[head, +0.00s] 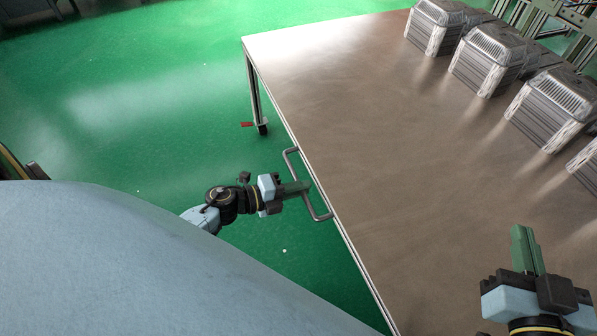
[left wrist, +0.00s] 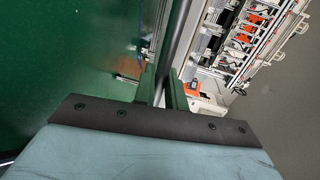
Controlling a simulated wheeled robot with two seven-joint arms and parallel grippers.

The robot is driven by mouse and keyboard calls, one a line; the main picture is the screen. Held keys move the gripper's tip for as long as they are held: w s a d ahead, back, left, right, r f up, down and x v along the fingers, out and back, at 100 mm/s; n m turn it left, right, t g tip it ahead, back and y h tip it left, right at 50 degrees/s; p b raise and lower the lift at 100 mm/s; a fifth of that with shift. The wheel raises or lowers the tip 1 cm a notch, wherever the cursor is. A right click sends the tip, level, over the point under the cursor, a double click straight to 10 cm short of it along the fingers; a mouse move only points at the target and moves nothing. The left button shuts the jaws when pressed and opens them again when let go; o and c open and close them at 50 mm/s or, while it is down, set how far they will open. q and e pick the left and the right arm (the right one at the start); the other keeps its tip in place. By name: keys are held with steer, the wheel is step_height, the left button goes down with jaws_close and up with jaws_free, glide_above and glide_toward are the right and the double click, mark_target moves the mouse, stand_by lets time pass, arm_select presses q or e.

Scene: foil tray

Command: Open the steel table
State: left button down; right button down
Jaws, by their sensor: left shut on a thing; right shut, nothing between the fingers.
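The steel table (head: 400,110) fills the right half of the head view, with a brushed top and thin legs. A bar handle (head: 320,214) sticks out from its left edge. My left gripper (head: 305,187) is at this handle, its green fingers shut on the bar. In the left wrist view the fingers (left wrist: 165,90) stand on either side of a grey bar (left wrist: 181,40), which runs up between them. My right gripper (head: 524,242) is shut and empty above the table top at the lower right.
Several ribbed metal blocks (head: 487,55) stand in a row along the right of the table top. A table leg with a caster and red lever (head: 247,124) stands at the far left corner. The green floor (head: 130,100) left of the table is mostly clear.

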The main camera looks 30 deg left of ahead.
arm_select(q)
steer(key=shift+f, duration=0.1)
arm_select(e)
steer(key=shift+d+f, duration=0.1)
arm_select(q)
steer(key=c, duration=1.6)
jaws_free()
steer(key=shift+o, duration=0.2)
arm_select(e)
steer(key=shift+w, duration=0.1)
